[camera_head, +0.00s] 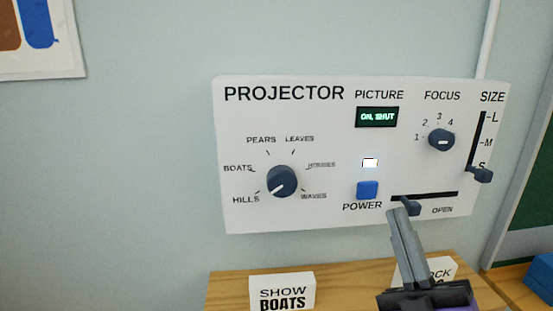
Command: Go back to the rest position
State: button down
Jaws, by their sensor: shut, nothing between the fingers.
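My gripper (397,211) is shut and empty. Its fingertips are just below the left end of the horizontal slot on the white projector panel (240,130). They overlap the slider knob (410,207) in the picture; I cannot tell whether they touch it. That knob is near the slot's left end, away from the word OPEN. The display (377,117) reads "ON, SHUT". The picture dial (282,181) has its white mark toward HILLS. The blue power button (367,190) sits below a lit white lamp (370,163). The size slider (481,175) is at S.
A wooden ledge (233,288) runs below the panel. A card (282,291) on it reads "SHOW BOATS". My gripper partly hides a second card (441,270). A focus knob (441,140) is at upper right. A blue object (541,279) lies at the right edge.

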jog(key=s+f+m+g+h, duration=0.4)
jog(key=s+f+m+g, duration=0.7)
jog(key=s+f, duration=1.7)
jog(key=s+m, duration=0.2)
jog(key=s, duration=0.1)
jog(key=shift+s+a+g+h, duration=0.2)
jog(key=shift+a+g+h, duration=0.1)
jog(key=shift+a+g, duration=0.1)
